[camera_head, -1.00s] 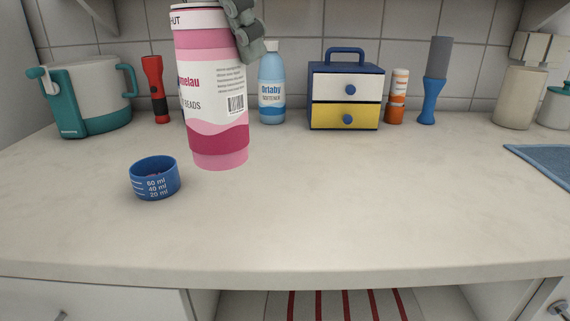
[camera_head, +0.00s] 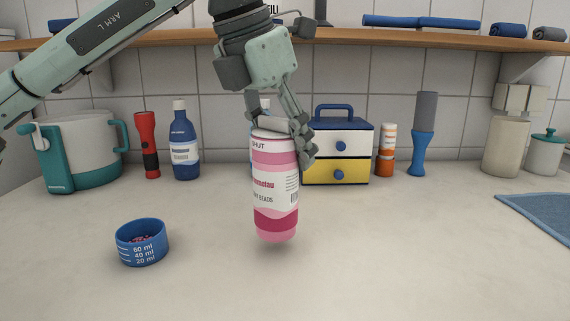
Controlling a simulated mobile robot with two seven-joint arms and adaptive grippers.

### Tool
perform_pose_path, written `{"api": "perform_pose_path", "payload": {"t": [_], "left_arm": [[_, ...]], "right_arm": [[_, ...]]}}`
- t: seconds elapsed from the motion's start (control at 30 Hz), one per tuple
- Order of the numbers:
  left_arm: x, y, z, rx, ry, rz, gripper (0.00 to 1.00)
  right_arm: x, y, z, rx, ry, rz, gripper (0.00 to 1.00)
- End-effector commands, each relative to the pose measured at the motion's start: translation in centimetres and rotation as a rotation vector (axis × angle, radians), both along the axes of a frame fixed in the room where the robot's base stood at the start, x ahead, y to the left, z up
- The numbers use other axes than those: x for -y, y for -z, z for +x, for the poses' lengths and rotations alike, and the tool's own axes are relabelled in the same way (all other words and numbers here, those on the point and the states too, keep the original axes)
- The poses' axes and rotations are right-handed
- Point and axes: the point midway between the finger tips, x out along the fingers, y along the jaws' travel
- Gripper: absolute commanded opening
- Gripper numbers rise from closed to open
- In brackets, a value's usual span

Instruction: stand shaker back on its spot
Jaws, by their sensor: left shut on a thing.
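The shaker (camera_head: 275,190) is a pink and white bottle marked "beads", with "SHUT" on its lid. It is upright in the middle of the head view. My left gripper (camera_head: 284,131) comes from above and is shut on its top. The shaker's base appears slightly above the counter, with a faint shadow below. A blue measuring cup (camera_head: 141,243) with pink beads in it stands on the counter at the left. My right gripper is not in view.
Along the back stand a teal and white tub (camera_head: 83,152), a red flashlight (camera_head: 147,145), a blue bottle (camera_head: 184,146), a drawer box (camera_head: 337,151), an orange-white bottle (camera_head: 386,150) and a blue brush (camera_head: 423,138). A blue cloth (camera_head: 540,218) lies right. The front counter is clear.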

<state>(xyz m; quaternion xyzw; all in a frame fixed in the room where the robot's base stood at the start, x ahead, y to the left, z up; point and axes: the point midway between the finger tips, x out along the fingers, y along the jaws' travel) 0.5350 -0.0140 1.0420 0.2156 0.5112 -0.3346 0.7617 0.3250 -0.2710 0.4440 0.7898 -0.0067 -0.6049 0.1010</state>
Motion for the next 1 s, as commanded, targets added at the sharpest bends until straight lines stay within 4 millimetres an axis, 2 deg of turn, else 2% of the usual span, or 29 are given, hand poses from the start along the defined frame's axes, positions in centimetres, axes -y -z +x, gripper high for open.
{"api": "perform_pose_path", "payload": {"t": [0.1,0.2,0.6,0.63,0.8,1.0], "left_arm": [[-0.1,1.9,0.0,-0.003,0.001,0.0,0.18],[-0.1,2.9,0.0,-0.001,0.0,0.0,0.18],[0.0,3.3,-0.1,0.0,0.0,0.0,0.18],[-0.1,3.2,-0.1,-0.001,0.0,0.001,0.55],[-0.1,3.2,-0.1,-0.001,0.0,0.001,0.73],[-0.1,3.2,-0.1,-0.001,0.0,0.001,0.73]], "right_arm": [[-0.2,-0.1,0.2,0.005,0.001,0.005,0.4],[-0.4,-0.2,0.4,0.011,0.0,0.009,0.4],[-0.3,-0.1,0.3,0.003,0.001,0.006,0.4],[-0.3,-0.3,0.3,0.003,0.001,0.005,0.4],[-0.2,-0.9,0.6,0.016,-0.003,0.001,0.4],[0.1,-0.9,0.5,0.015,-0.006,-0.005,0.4]]}}
